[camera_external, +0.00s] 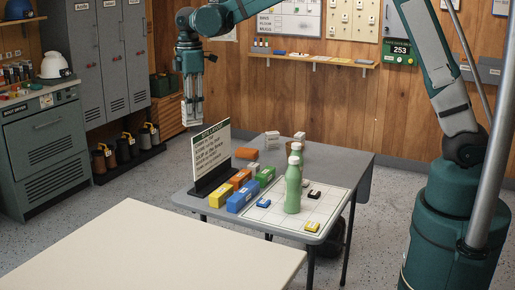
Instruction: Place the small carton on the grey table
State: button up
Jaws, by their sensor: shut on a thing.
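The grey table (345,168) stands in the middle of the room. My gripper (193,118) hangs pointing down, high and to the left of the table, beyond its sign. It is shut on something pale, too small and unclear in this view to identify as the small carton. I cannot tell whether either is the small carton.
A sign (211,146) stands on the table's left side. Coloured boxes, including a blue one (242,197), line up beside it. A green bottle (293,190) stands on a white marked sheet (265,214). A pale table (130,250) fills the foreground. The grey table's back right is clear.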

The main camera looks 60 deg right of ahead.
jog(key=s+d+m+b, duration=0.1)
jog(key=s+d+m, duration=0.4)
jog(key=d, duration=1.2)
jog(key=s+d+m, duration=0.1)
jog(key=s+d, duration=0.8)
jog(key=d, duration=0.8)
jog(key=s+d+f+m+b, duration=0.15)
jog(key=s+d+m, duration=0.35)
jog(key=s+d, duration=1.7)
notch_tip(320, 180, down, 18)
jog(key=s, duration=0.1)
jog(key=shift+a+r, duration=0.25)
jog(key=shift+a, duration=0.15)
jog(key=shift+s, duration=0.1)
jog(key=shift+f+b, duration=0.55)
jog(key=shift+f, duration=2.55)
